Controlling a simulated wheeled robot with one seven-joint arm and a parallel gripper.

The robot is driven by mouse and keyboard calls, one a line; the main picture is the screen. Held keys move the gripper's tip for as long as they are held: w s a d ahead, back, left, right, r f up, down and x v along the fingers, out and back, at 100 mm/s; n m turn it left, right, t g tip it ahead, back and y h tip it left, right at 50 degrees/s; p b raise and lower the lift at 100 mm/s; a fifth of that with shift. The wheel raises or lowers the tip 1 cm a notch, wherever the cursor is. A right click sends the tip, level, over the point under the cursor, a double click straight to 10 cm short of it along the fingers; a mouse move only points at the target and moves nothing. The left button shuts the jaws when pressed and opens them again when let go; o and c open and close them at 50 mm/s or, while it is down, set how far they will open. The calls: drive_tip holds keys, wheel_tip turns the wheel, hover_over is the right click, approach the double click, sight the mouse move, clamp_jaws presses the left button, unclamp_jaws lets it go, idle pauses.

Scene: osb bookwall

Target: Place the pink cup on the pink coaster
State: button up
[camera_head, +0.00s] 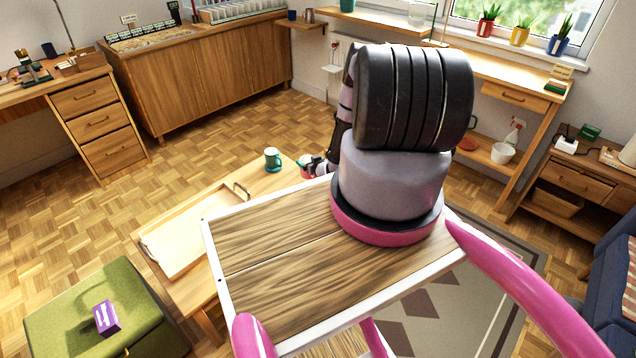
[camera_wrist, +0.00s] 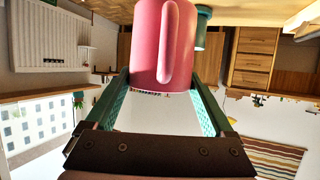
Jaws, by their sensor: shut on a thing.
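The pink cup (camera_wrist: 165,45) is between the two teal fingers of my gripper (camera_wrist: 160,88) in the wrist view, its handle facing the camera. The gripper is shut on it. In the head view my gripper (camera_head: 318,167) is beyond my body, over the far right part of the low wooden table, and a small pink part of the cup (camera_head: 306,172) shows beside it. I cannot tell whether the cup touches the table. I cannot make out the pink coaster; my arm and body hide part of the table.
A green mug (camera_head: 272,158) stands on the table just left of my gripper; it also shows behind the cup in the wrist view (camera_wrist: 202,30). A wooden tray (camera_head: 172,262) lies on the table's left part. A green ottoman (camera_head: 60,318) holds a purple box (camera_head: 107,318).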

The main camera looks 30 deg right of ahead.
sight(311, 177)
wheel_tip(311, 177, down, 4)
drive_tip(key=shift+r, duration=0.1)
drive_tip(key=shift+f, duration=2.15)
drive_tip(key=o, duration=1.4)
drive_tip(key=shift+f, duration=0.15)
drive_tip(key=shift+c, duration=0.2)
drive_tip(key=v, duration=1.2)
drive_tip(key=shift+r, duration=0.2)
